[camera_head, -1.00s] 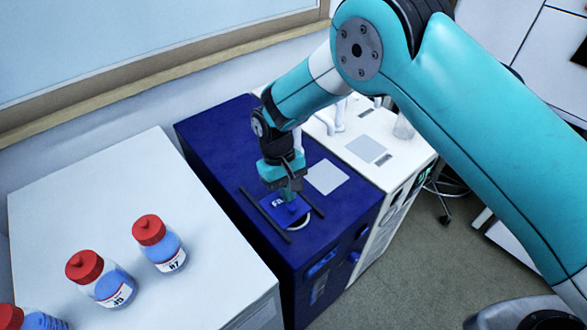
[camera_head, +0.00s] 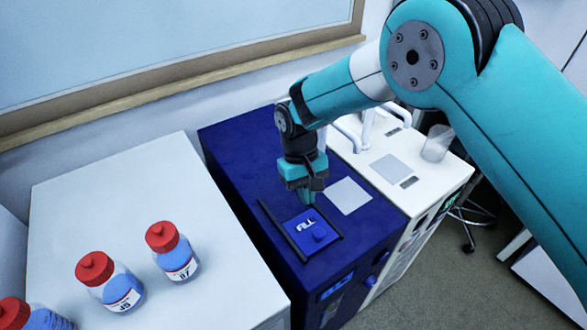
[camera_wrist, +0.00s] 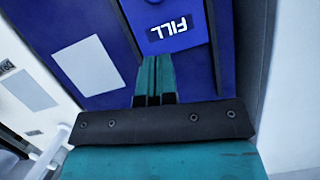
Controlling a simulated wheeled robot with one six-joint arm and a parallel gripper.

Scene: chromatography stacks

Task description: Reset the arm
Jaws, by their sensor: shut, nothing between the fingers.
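My gripper (camera_head: 310,194) is shut and empty. It hangs just above the blue machine (camera_head: 240,140), behind the square blue lid marked FILL (camera_head: 312,236). My arm reaches in from the right of the head view.
A white machine (camera_head: 440,172) with a clear beaker (camera_head: 437,143) stands at right. A wall is behind.

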